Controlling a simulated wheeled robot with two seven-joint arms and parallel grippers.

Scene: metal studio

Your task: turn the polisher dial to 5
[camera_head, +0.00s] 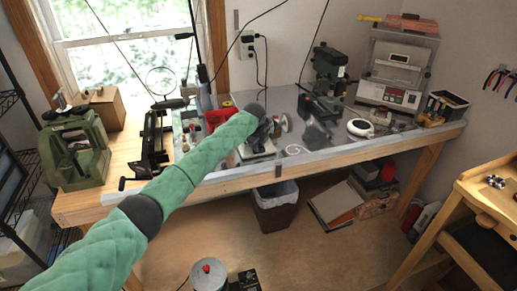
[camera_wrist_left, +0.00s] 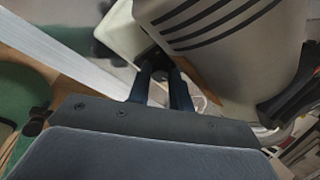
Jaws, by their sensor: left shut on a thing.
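The polisher shows in the head view as a pale machine (camera_head: 262,148) on the workbench, partly hidden behind my green left arm. In the left wrist view its grey vented body (camera_wrist_left: 225,30) and off-white base (camera_wrist_left: 124,32) fill the upper part. My left gripper (camera_wrist_left: 158,68) points at the base, its two dark fingers close together on the small dark dial (camera_wrist_left: 154,54). The fingers hide most of the dial, and its numbers cannot be read. In the head view the left gripper is at the bench's front, mostly hidden by the arm. My right gripper is not in view.
The workbench (camera_head: 345,146) is crowded: a green machine (camera_head: 75,150) at left, a red container (camera_head: 218,117) behind my arm, a drill press (camera_head: 328,70) and a grey oven (camera_head: 395,70) at right. A bin (camera_head: 275,212) stands below.

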